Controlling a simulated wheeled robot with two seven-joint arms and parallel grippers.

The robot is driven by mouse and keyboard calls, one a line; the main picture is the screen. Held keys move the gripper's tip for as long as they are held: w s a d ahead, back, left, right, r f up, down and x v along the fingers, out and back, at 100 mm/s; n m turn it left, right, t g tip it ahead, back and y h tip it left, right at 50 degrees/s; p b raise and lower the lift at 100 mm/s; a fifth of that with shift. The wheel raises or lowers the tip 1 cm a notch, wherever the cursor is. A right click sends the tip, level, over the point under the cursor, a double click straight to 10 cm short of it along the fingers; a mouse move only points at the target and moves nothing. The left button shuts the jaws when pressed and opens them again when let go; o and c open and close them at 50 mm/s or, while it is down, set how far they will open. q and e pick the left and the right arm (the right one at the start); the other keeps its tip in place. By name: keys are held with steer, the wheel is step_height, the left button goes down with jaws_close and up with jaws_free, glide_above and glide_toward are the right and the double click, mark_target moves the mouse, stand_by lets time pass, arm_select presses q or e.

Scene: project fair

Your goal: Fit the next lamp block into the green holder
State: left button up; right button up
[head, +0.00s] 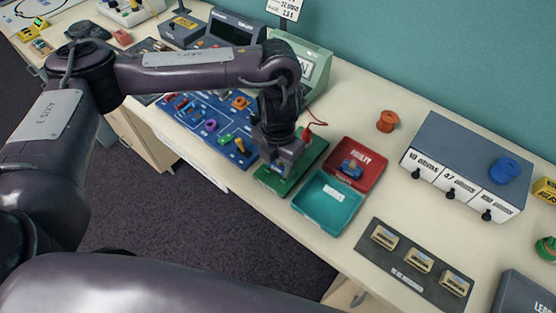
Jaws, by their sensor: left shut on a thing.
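The green holder (309,159) lies flat near the front edge of the table, left of the trays. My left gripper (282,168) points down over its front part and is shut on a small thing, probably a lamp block. The fingers hide most of that thing, and I cannot tell whether it touches the holder. A small blue block with a yellow part (351,168) lies in the red tray (372,177) labelled FAULTY. My right gripper is not in view.
A teal tray (312,206) adjoins the red one. A blue board (190,127) with several coloured parts lies left of the holder. A dark mat (397,265) bears three beige blocks. A drawer unit (450,150) stands right. A red lead (312,121) rises behind the holder.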

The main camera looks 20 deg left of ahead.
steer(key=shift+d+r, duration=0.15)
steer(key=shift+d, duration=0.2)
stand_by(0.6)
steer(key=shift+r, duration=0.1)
arm_select(q)
steer(key=shift+f, duration=0.2)
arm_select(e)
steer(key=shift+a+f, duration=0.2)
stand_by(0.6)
arm_select(q)
steer(key=shift+f, duration=0.35)
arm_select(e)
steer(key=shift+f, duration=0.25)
arm_select(q)
steer(key=o, duration=1.5)
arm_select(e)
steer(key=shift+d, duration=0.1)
arm_select(q)
steer(key=shift+o, duration=0.2)
steer(key=shift+r, duration=0.1)
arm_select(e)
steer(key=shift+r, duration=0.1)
arm_select(q)
steer(key=shift+r+p, duration=3.7)
steer(key=shift+r, duration=0.25)
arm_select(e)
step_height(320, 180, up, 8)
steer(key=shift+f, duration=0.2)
